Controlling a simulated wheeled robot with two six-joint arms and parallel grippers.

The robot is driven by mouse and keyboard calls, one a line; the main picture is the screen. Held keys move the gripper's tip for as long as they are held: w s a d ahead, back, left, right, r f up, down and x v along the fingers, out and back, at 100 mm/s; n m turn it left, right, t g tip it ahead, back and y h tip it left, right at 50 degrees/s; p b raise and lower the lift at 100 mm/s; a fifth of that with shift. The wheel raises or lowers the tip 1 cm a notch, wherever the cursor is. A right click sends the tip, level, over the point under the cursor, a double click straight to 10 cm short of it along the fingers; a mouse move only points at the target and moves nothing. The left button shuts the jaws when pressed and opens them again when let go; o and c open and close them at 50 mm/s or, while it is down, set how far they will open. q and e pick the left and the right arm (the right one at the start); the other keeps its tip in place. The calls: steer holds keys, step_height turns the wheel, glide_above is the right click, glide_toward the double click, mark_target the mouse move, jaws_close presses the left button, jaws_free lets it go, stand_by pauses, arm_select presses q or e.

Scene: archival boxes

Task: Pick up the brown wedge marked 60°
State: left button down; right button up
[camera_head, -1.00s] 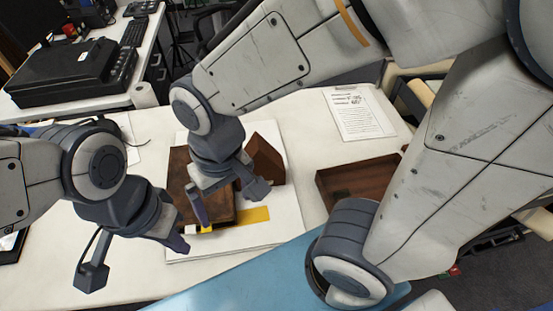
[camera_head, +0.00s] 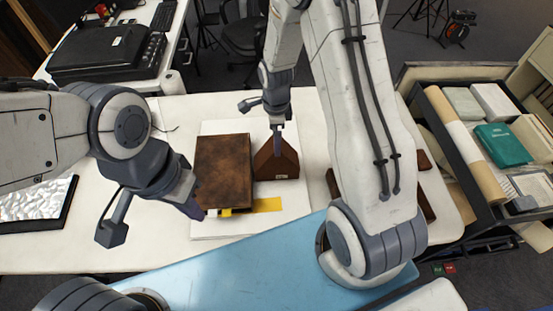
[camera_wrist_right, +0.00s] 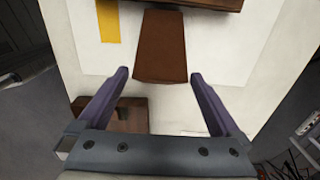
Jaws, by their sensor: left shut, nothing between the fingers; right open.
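The brown wedge (camera_head: 286,166) stands on a white board, right of a brown box or book (camera_head: 222,172). A small pale label shows on its front, too small to read. My right gripper (camera_head: 278,150) is over the wedge in the head view, partly covering its peak. In the right wrist view my open right gripper (camera_wrist_right: 158,74) has its two purple fingers apart, with the wedge (camera_wrist_right: 161,45) ahead between them; I cannot tell whether they touch it. My left gripper (camera_head: 196,211) is shut and empty, near the lower left corner of the brown box.
A yellow strip (camera_head: 267,205) lies on the white board (camera_head: 230,231) in front of the wedge. A brown tray (camera_wrist_right: 127,118) is partly hidden by my right arm in the head view. A drawer with folders and a green box (camera_head: 502,146) stands at right. A silvery sheet (camera_head: 35,200) lies left.

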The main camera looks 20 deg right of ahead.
mark_target(267, 166)
step_height(267, 166, down, 6)
steer(key=p, duration=0.2)
steer(key=shift+d, duration=0.1)
steer(key=c, duration=1.5)
steer(key=shift+c, duration=0.2)
steer(key=shift+r, duration=0.15)
